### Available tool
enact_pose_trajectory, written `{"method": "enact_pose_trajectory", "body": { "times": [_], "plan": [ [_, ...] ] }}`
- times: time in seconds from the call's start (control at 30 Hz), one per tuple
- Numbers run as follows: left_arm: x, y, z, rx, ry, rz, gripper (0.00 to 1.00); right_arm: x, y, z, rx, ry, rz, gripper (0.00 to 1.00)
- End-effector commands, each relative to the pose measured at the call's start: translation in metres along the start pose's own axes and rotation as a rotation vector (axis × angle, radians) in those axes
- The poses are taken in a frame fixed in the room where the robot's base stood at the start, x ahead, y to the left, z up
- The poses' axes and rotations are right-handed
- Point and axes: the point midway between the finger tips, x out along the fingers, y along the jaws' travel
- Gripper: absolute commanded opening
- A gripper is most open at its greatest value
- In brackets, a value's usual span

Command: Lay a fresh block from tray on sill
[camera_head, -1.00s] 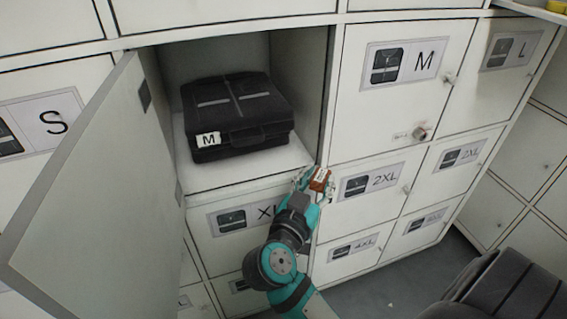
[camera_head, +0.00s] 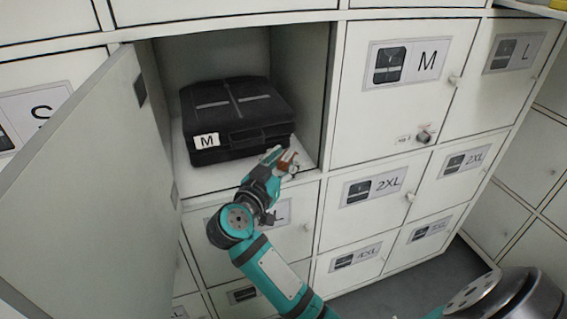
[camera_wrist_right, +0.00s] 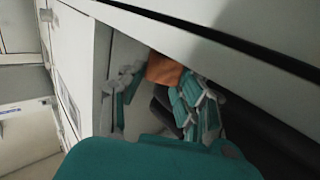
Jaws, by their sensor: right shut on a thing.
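My right gripper (camera_head: 283,160) is shut on a small orange-brown block (camera_head: 289,157) at the front right of an open locker compartment. The block also shows between the finger pads in the wrist view (camera_wrist_right: 163,69). In the head view the gripper and block overlap the pale sill (camera_head: 212,180) at the compartment's front; I cannot tell whether the block touches it. A black case (camera_head: 236,112) with a white M label lies behind, inside the compartment. The tray cannot be made out. My left gripper is not in view.
The open locker door (camera_head: 90,190) stands out on the left. The closed M door (camera_head: 395,85) with a knob is to the right. The sill's left part, in front of the case, is bare. A pale ledge (camera_head: 530,9) is cut off at the top right.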

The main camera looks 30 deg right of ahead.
Motion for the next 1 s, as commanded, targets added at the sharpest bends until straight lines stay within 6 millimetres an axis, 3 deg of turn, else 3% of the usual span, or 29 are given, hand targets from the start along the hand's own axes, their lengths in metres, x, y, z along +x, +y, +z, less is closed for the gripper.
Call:
{"method": "enact_pose_trajectory", "body": {
  "times": [0.17, 0.2, 0.37, 0.7, 1.0],
  "plan": [
    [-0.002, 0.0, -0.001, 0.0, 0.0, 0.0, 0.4, 0.0, 0.0, 0.001, -0.001, -0.001, -0.001, 0.1],
    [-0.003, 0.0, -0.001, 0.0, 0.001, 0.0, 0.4, 0.0, 0.0, 0.002, 0.0, -0.001, -0.001, 0.33],
    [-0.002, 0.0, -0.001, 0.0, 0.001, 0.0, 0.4, 0.0, 0.0, 0.002, 0.001, 0.0, -0.001, 0.54],
    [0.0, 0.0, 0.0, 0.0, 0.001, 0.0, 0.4, -0.002, 0.0, -0.001, 0.001, 0.0, -0.001, 0.55],
    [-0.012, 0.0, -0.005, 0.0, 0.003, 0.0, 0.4, -0.05, -0.001, -0.001, 0.0, -0.005, -0.004, 0.55]
  ]
}}
